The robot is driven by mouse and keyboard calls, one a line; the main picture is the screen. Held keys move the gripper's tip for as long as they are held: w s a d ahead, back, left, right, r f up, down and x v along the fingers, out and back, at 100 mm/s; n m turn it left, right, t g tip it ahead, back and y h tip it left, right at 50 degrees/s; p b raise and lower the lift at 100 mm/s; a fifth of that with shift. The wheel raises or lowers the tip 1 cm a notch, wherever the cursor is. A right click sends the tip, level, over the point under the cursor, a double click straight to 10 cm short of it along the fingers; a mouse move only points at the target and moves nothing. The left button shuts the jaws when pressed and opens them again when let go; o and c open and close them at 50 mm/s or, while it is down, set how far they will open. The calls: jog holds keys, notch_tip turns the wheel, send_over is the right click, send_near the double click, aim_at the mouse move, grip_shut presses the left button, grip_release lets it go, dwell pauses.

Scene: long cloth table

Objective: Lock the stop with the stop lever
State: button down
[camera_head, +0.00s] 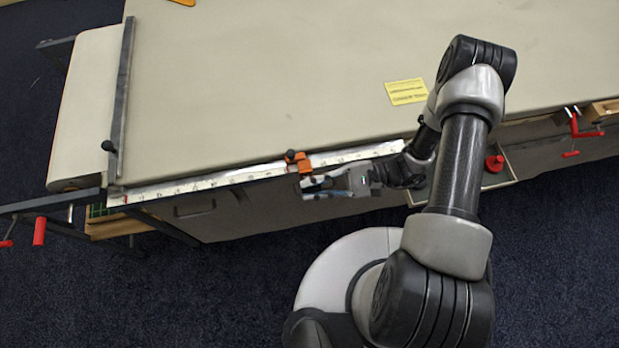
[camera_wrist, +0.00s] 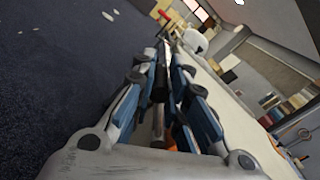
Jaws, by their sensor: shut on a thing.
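The orange stop (camera_head: 300,162) sits on the white measuring scale (camera_head: 230,178) along the table's front edge. A dark round knob (camera_head: 290,155) shows at its upper left. My gripper (camera_head: 312,187) is just below the stop, in front of the table edge, with its fingers pointing left. Its jaws are closed on the stop lever, whose held part is mostly hidden by the fingers. In the wrist view, my gripper's blue and grey fingers (camera_wrist: 161,75) lie close together, and a bit of orange (camera_wrist: 171,140) shows low between them.
The pale cloth table (camera_head: 270,90) is mostly bare, with a yellow label (camera_head: 407,91) near its front edge. A dark cross bar (camera_head: 122,100) stands at its left end. Red handles (camera_head: 39,231) stick out at the lower left.

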jog(key=shift+s+d+f+n+b, duration=0.1)
jog(key=shift+s+f+n+b, duration=0.4)
jog(key=shift+f+n, duration=0.25)
jog(key=shift+s+d+f+n+b, duration=0.1)
jog(key=shift+s+f+n+b, duration=0.25)
jog(key=shift+f+n+b, duration=0.35)
jog(key=shift+s+d+f+n+b, duration=0.1)
jog(key=shift+s+f+n+b, duration=0.3)
jog(key=shift+f+n, duration=0.35)
jog(key=shift+s+r, duration=0.1)
jog(key=c, duration=1.6)
grip_release()
jog(key=shift+o, duration=0.2)
jog(key=shift+r, duration=0.1)
jog(key=v, duration=1.2)
